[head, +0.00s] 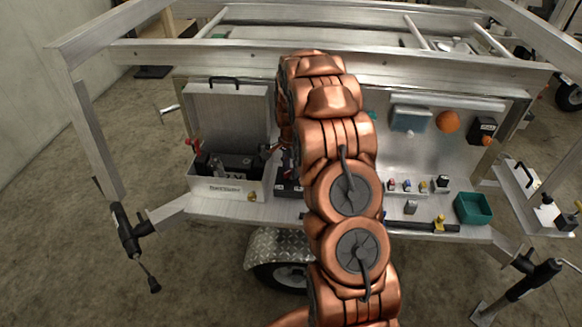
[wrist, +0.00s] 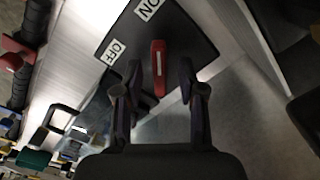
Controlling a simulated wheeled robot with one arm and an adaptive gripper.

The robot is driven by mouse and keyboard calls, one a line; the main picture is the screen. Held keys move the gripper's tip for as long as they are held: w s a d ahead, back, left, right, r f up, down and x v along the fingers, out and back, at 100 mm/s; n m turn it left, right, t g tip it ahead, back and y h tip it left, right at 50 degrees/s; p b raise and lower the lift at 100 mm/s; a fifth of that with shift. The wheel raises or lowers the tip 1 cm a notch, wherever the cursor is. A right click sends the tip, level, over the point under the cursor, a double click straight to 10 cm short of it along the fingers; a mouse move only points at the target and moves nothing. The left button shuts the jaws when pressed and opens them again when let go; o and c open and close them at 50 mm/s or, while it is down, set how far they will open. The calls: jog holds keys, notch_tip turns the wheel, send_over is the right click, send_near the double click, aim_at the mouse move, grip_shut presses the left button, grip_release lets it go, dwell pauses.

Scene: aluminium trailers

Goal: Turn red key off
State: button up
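The red key (wrist: 158,68) is in the wrist view, on a dark switch plate (wrist: 190,35). The plate carries a white ON label (wrist: 148,8) above the key and a white OFF label (wrist: 113,52) to its left. The key's long side runs nearly up and down in the picture, its upper end toward the ON label. My gripper (wrist: 160,72) is open, with one finger on each side of the key and a visible gap on both sides. In the head view my copper-coloured arm hides the gripper and the key.
An open metal box (head: 225,188) stands on the trailer shelf left of my arm. A teal bin (head: 473,208), a dark bar (head: 420,226) and several small coloured items are to the right. Trailer frame rails (head: 420,67) cross above. Concrete floor is clear at the left.

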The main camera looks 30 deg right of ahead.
grip_shut()
jog(key=shift+n+b, duration=0.3)
jog(key=shift+b, duration=0.15)
jog(key=n+b, duration=0.2)
jog(key=shift+f+n+b, duration=0.15)
jog(key=shift+n+b, duration=0.2)
jog(key=shift+n, duration=0.05)
jog(key=n+b, duration=0.3)
jog(key=n, duration=0.1)
jog(key=shift+n, duration=0.3)
jog(key=n+b, duration=0.2)
jog(key=n, duration=0.2)
jog(key=shift+n, duration=0.3)
jog(key=n+b, duration=0.1)
jog(key=n, duration=0.4)
jog(key=shift+r, duration=0.2)
jog(key=shift+n, duration=0.3)
grip_release()
